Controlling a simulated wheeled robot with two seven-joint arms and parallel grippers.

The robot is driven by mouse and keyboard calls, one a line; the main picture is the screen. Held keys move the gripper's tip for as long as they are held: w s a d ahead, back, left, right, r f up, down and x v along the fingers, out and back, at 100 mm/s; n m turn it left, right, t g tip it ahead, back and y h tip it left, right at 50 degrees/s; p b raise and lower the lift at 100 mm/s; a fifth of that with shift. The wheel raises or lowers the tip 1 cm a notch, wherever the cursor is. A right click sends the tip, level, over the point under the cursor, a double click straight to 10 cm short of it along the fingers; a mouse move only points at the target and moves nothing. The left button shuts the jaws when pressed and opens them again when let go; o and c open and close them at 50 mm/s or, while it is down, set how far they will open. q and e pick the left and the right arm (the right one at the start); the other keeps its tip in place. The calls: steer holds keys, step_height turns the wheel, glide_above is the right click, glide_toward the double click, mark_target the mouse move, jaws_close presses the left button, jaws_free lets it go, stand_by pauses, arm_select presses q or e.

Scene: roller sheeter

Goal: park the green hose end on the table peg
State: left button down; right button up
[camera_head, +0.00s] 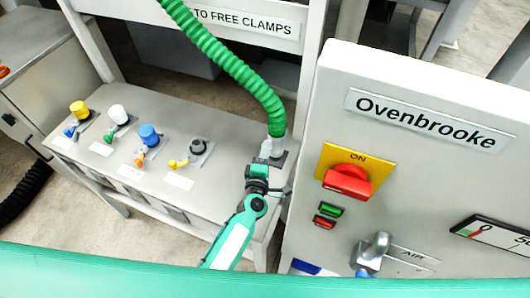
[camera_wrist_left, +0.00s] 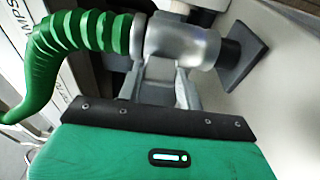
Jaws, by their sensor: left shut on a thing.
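The green hose (camera_head: 235,68) hangs down from the top to its end, a pale grey cuff (camera_head: 270,147), at the table's right end. The cuff shows larger in the left wrist view (camera_wrist_left: 180,44). My left gripper (camera_head: 265,160) is shut on the cuff, its fingers (camera_wrist_left: 165,80) reaching around it. The dark table peg on its square plate (camera_wrist_left: 242,57) is in line with the cuff's open end and meets it. I cannot tell how far the peg goes inside. The plate also shows behind the cuff in the head view (camera_head: 282,159). My right gripper is not in view.
The grey table (camera_head: 215,200) carries yellow (camera_head: 79,109), white (camera_head: 118,114), blue (camera_head: 149,134) and dark grey (camera_head: 197,146) capped fittings with coloured levers. The Ovenbrooke panel (camera_head: 335,110) with a red switch (camera_head: 347,181) stands close on the right. A frame post rises behind the hose end.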

arm_select(q)
steer(key=shift+f, duration=0.1)
stand_by(0.3)
steer(key=shift+f+b, duration=0.4)
steer(key=shift+b, duration=0.1)
steer(key=shift+f+b, duration=0.3)
steer(key=shift+f, duration=0.05)
